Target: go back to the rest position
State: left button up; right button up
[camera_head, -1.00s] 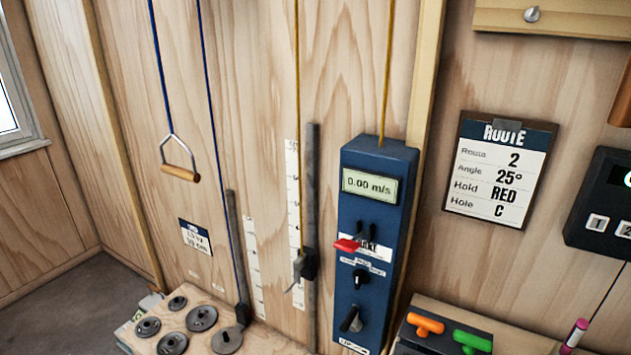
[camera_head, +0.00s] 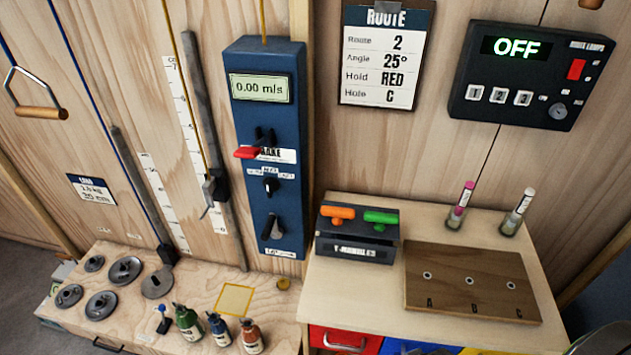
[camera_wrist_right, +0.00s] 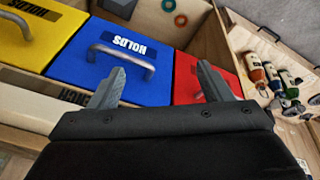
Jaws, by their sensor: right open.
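My right gripper (camera_wrist_right: 160,85) shows in the right wrist view. Its two grey fingers are wide apart with nothing between them. Beyond them lie the blue drawer front (camera_wrist_right: 130,60) marked HOLDS, with a metal handle, and the red drawer front (camera_wrist_right: 205,75). The fingers look apart from the drawers, though the exact gap is hard to tell. In the head view neither gripper is clearly visible. My left gripper is not in view.
A bench holds a drilled wooden board (camera_head: 470,283), a box with orange and green handles (camera_head: 357,235) and two vials (camera_head: 460,205). Left are metal discs (camera_head: 125,270) and bottles (camera_head: 220,330). A blue control box (camera_head: 268,150), route card (camera_head: 386,55) and OFF panel (camera_head: 525,75) are on the wall.

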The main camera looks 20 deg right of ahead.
jog(key=s+f+g+b, duration=0.1)
jog(key=s+f+b, duration=0.3)
jog(key=f, duration=1.6)
jog(key=s+a+f+b, duration=0.1)
jog(key=s+f+b, duration=0.1)
jog(key=s+f, duration=1.1)
jog(key=shift+f+g+y+b, duration=0.15)
jog(key=shift+g+y+b, duration=0.15)
jog(key=shift+g, duration=0.1)
jog(key=shift+s, duration=0.1)
